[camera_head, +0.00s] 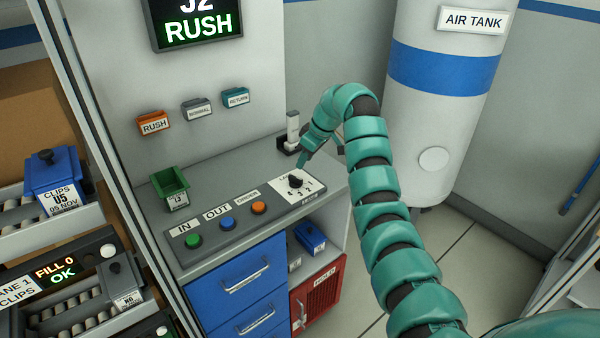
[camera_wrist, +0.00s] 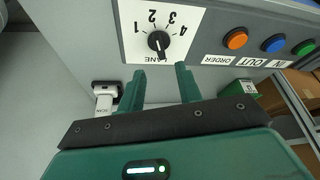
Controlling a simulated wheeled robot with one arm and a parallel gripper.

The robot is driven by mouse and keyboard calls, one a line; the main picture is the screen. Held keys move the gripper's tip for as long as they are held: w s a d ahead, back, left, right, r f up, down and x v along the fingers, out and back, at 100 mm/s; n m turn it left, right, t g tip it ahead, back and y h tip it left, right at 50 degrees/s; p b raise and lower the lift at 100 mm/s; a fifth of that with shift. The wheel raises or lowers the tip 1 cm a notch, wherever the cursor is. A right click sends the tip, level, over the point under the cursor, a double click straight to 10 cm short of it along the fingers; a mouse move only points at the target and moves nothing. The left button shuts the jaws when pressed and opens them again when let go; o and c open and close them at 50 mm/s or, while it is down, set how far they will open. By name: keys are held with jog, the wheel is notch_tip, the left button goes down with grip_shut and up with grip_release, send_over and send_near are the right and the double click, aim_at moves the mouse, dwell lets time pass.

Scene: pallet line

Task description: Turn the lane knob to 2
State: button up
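The black lane knob (camera_head: 295,181) sits on a white plate on the sloped front panel of the counter. In the wrist view the knob (camera_wrist: 159,41) is ringed by the numbers 1 to 4 on its plate (camera_wrist: 130,45). Its bar seems to lie roughly up and down in that picture; which number it points at I cannot tell. My gripper (camera_wrist: 160,70) is open and empty, its two green fingers apart and just short of the knob, one toward each side. In the head view my gripper (camera_head: 301,157) is above the knob, partly hidden by my wrist.
Orange (camera_head: 259,207), blue (camera_head: 228,223) and green (camera_head: 194,240) buttons line the panel left of the knob. A white scanner (camera_head: 293,125) stands behind it. A green bin (camera_head: 170,185) is at the counter's left. The air tank (camera_head: 440,90) stands to the right.

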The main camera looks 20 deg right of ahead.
jog(key=v, duration=0.9)
jog(key=shift+b, duration=0.4)
jog(key=shift+d+r, duration=0.1)
